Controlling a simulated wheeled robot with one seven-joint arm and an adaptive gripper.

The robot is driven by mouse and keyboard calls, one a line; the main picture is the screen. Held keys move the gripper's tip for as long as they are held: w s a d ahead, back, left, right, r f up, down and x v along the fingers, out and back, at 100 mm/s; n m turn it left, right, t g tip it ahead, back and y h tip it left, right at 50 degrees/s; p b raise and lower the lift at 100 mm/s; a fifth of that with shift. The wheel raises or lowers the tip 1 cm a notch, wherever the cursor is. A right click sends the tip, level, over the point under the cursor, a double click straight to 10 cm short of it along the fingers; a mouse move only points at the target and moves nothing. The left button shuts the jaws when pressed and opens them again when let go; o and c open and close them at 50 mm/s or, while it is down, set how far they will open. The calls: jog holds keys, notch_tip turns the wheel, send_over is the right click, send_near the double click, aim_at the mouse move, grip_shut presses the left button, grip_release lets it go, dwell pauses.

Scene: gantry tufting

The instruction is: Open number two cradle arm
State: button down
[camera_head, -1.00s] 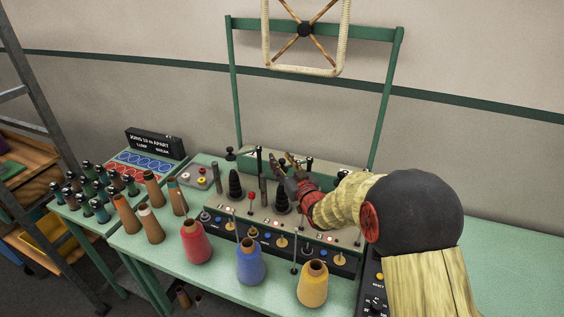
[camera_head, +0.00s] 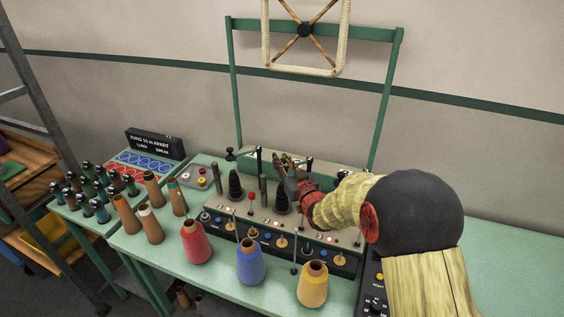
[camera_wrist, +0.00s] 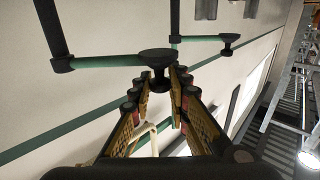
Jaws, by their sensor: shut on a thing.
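My gripper (camera_head: 284,160) is at the back of the tufting panel (camera_head: 226,211), above the middle station. In the wrist view my gripper (camera_wrist: 159,78) has its fingers on both sides of a black knob (camera_wrist: 157,57) and is shut on it. The knob sits at the end of a green cradle arm (camera_wrist: 108,62) that runs left to a black post. A second green arm (camera_wrist: 200,38) with its own knob (camera_wrist: 230,40) stands apart to the right. In the head view the held knob is hidden at the fingers, and I cannot read its number.
Red (camera_head: 197,243), blue (camera_head: 250,262) and yellow (camera_head: 312,285) cones stand in front of the panel. Black stepped cones (camera_head: 282,201) and a red-topped lever (camera_head: 251,198) rise close to my gripper. A green frame (camera_head: 236,85) rises behind.

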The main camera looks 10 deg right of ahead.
jog(key=shift+w+a+b, duration=0.1)
jog(key=shift+w+b, duration=0.05)
jog(key=shift+b, duration=0.2)
jog(key=w+d+m+g+h+p, duration=0.2)
jog(key=w+m+g+h, duration=0.2)
jog(key=w+m+h, duration=0.5)
jog(key=shift+w+d+m+h, duration=0.2)
jog(key=shift+m+h, duration=0.6)
jog(key=shift+h, duration=2.4)
jog(key=c, duration=1.8)
grip_release()
jog(key=shift+p, duration=0.3)
jog(key=shift+c, duration=0.2)
jog(key=shift+o, duration=0.6)
jog(key=shift+d, duration=0.1)
jog(key=shift+s, duration=0.1)
